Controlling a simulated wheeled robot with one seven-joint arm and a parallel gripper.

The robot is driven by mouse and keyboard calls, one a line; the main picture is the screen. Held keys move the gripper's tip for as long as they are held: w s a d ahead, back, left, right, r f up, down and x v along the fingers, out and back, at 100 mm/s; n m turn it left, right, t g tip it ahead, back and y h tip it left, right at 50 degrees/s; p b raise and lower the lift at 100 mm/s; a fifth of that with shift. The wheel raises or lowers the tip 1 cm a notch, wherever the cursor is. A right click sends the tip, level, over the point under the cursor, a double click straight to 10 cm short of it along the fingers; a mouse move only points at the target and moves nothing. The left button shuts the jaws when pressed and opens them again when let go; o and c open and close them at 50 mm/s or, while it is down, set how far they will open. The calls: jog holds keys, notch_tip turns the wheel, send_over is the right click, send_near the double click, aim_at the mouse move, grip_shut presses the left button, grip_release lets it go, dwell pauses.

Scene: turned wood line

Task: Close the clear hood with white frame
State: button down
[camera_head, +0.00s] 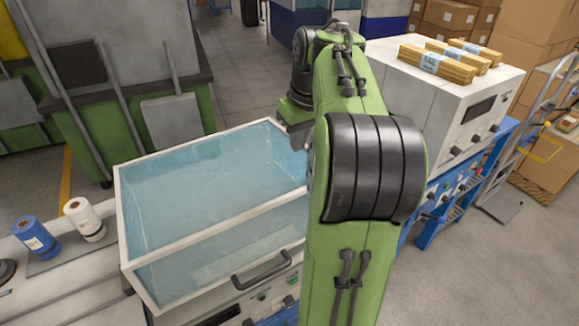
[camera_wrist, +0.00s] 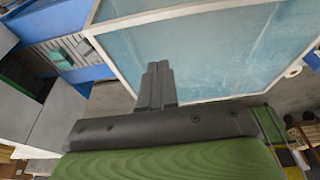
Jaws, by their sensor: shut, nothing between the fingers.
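The clear hood (camera_head: 215,185) with its white frame is a box of bluish clear panes on the machine at the left centre of the head view. A dark bar handle (camera_head: 262,270) shows at its near side. I cannot tell from this angle whether the hood is fully down. In the wrist view, a large pane of the hood (camera_wrist: 220,50) and its white frame fill the upper right. My gripper (camera_wrist: 158,68) is shut and empty, with its fingertips overlapping the frame's lower left edge in the picture. Contact cannot be told. In the head view my arm hides the gripper.
White and blue rolls (camera_head: 84,219) stand left of the hood. A white machine (camera_head: 455,95) with bundled wood pieces on top stands to the right, on a blue bench. A hand truck (camera_head: 530,140) and cartons are farther right. Open floor (camera_head: 235,75) lies behind the hood.

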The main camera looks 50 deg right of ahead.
aim_at(290, 190)
jog(key=b+x, duration=0.1)
jog(key=x, duration=0.3)
jog(key=s+b+x, duration=0.1)
jog(key=x, duration=0.4)
jog(key=a+b+x, duration=0.1)
jog(key=x, duration=0.3)
jog(key=shift+s+f, duration=0.1)
jog(key=shift+f, duration=0.5)
